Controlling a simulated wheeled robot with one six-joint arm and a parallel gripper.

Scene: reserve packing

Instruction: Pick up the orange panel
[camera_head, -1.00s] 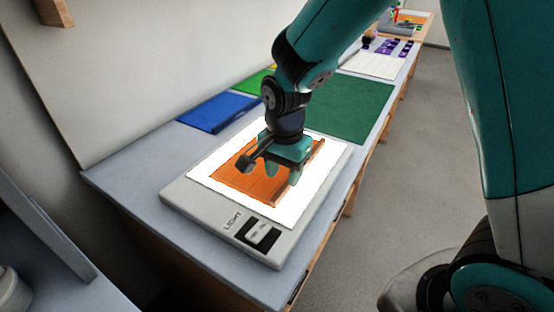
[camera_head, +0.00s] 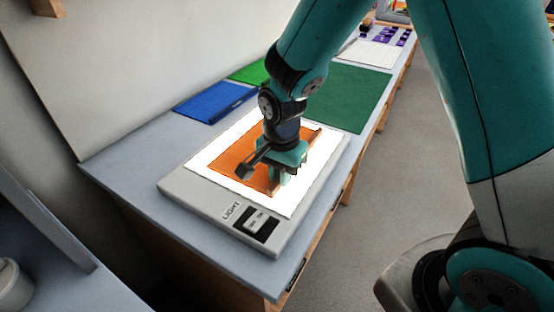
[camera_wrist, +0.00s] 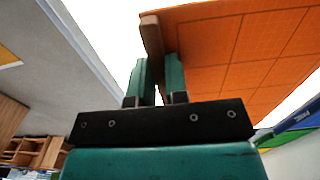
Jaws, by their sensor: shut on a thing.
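The orange panel (camera_head: 231,157) lies over the bright white surface of the light box (camera_head: 192,187) in the head view. It has grid lines and a raised wooden strip along its right edge. My gripper (camera_head: 279,183) is at that right edge. In the wrist view the orange panel (camera_wrist: 235,50) fills the upper right, and its wooden strip (camera_wrist: 153,38) runs down between the fingers of my gripper (camera_wrist: 158,78). The fingers are shut on the strip. My arm hides part of the panel in the head view. I cannot tell whether the panel touches the light box.
A blue panel (camera_head: 207,103) and a green panel (camera_head: 250,72) lie behind the light box by the wall. A dark green mat (camera_head: 350,97) is to the right. A white sheet (camera_head: 372,53) and small purple pieces (camera_head: 392,36) are farther back. Bare bench shows at the front left.

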